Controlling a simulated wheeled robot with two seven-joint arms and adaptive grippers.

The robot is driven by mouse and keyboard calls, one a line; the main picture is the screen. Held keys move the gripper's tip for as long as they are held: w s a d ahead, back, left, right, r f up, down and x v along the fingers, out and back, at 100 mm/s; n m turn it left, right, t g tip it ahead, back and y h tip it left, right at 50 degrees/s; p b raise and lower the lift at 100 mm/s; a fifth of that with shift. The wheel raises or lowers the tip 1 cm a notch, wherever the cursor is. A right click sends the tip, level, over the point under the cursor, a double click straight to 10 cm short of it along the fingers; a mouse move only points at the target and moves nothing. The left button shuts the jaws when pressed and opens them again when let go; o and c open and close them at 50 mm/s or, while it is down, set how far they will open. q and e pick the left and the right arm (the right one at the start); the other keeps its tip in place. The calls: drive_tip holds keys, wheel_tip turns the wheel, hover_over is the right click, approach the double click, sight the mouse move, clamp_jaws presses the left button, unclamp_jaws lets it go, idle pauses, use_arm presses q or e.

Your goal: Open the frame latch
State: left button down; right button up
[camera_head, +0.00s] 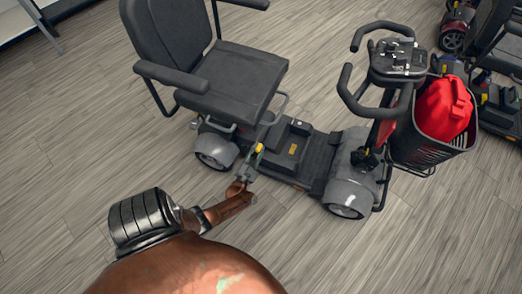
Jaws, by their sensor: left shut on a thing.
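A grey mobility scooter (325,150) stands on the floor ahead of me, its seat at the left and its tiller at the right. The frame latch (259,148), a small lever with a yellow tip, shows at the near side of the deck below the seat. My left gripper (247,174) is at this spot, shut on the latch. The gripper is small in the picture, so the exact contact is hard to see. My brown left arm comes up from the bottom. My right gripper is out of view.
A front basket (425,150) holds a red bag (444,108). More scooters (497,60) stand at the upper right. The wood floor (400,250) is clear at the near side.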

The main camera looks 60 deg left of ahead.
use_arm(q)
drive_tip(key=shift+f, duration=0.1)
drive_tip(key=c, duration=1.7)
unclamp_jaws()
drive_tip(key=v, duration=1.2)
